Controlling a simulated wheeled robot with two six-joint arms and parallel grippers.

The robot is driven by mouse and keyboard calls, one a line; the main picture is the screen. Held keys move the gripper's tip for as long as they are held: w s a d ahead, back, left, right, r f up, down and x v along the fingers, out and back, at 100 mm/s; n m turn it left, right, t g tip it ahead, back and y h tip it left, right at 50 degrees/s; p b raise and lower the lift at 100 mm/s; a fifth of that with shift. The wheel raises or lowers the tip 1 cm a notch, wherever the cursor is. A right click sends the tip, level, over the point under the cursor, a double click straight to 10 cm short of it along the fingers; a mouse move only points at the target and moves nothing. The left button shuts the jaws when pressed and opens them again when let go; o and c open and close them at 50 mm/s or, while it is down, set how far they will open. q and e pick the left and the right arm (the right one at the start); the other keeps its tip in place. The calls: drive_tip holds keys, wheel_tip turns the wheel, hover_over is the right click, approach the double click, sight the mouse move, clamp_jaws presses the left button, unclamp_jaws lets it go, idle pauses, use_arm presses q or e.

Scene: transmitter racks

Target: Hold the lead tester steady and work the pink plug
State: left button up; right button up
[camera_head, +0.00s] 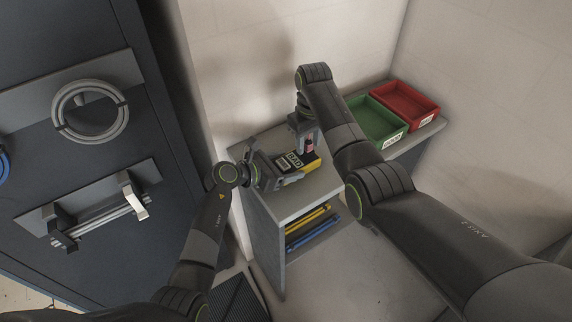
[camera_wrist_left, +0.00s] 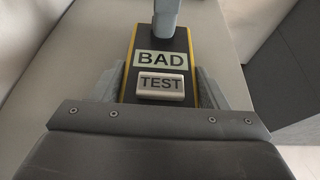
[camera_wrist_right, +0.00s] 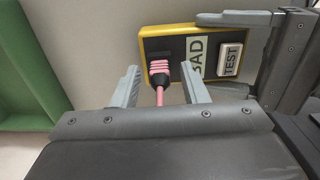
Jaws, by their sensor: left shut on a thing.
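The lead tester (camera_head: 298,167) is a black and yellow box on top of the small shelf unit. Its display reads BAD (camera_wrist_left: 162,59), beside a white TEST button (camera_wrist_left: 162,86). My left gripper (camera_head: 264,172) is shut on the tester, one finger on each side. The pink plug (camera_wrist_right: 159,70) is at the tester's end, with a pink cable running from it towards my right wrist. Whether it is fully seated I cannot tell. My right gripper (camera_wrist_right: 162,85) is open, its fingers on either side of the plug with gaps. A right finger hides the tester's far end in the left wrist view.
A green bin (camera_head: 376,121) and a red bin (camera_head: 404,101) stand on the surface right of the tester. Yellow and blue leads (camera_head: 308,222) lie on the shelf below. A dark cabinet (camera_head: 75,150) with handles is at the left. Walls close off the back.

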sight(309, 139)
clamp_jaws()
drive_tip(key=shift+r, duration=3)
use_arm(q)
drive_tip(key=o, duration=1.2)
drive_tip(key=shift+c, duration=0.2)
